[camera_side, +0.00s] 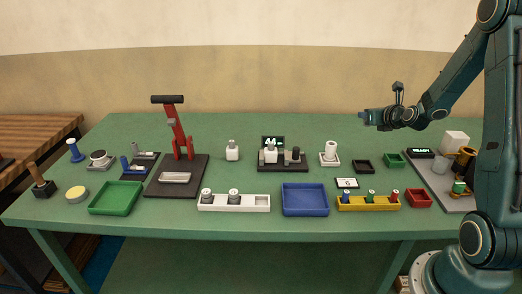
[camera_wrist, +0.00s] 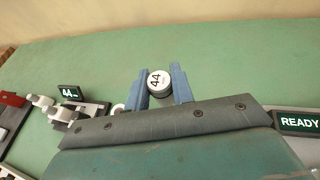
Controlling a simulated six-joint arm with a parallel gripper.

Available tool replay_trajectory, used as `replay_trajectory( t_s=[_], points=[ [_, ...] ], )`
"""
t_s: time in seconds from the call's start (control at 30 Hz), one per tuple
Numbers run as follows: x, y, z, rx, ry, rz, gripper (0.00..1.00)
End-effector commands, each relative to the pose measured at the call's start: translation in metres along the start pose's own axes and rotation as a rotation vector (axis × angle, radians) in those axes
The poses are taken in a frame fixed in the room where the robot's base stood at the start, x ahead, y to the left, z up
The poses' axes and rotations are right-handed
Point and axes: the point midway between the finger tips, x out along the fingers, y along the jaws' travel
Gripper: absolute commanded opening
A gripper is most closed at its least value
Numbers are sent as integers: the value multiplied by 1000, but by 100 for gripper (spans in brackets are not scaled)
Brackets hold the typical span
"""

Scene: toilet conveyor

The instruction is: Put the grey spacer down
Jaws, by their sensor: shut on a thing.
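My gripper (camera_wrist: 161,84) has its two blue fingers on either side of a round grey spacer (camera_wrist: 159,79) with a white face marked 44, and is shut on it. In the side view my gripper (camera_side: 367,117) is held level above the right part of the green table, well clear of it. The spacer is too small to make out there. A dark fixture (camera_side: 283,166) with a screen reading 44 (camera_side: 272,142) stands at the table's middle back, holding a white part and a dark part. The screen also shows in the wrist view (camera_wrist: 70,92).
A white tray (camera_side: 262,203) with two round parts, a blue tray (camera_side: 305,200) and a yellow rack (camera_side: 370,206) line the front. A red lever press (camera_side: 178,130) stands at left. A READY display (camera_side: 421,153) sits at right. Bare table lies behind the fixture.

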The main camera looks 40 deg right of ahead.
Motion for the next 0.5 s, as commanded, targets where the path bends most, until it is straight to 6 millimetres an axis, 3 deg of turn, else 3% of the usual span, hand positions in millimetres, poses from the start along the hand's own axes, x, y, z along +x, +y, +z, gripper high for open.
replay_trajectory(
  t_s=[0.5],
  points=[
    [27, 0, -65, 1, 4, 1, 2]
  ],
)
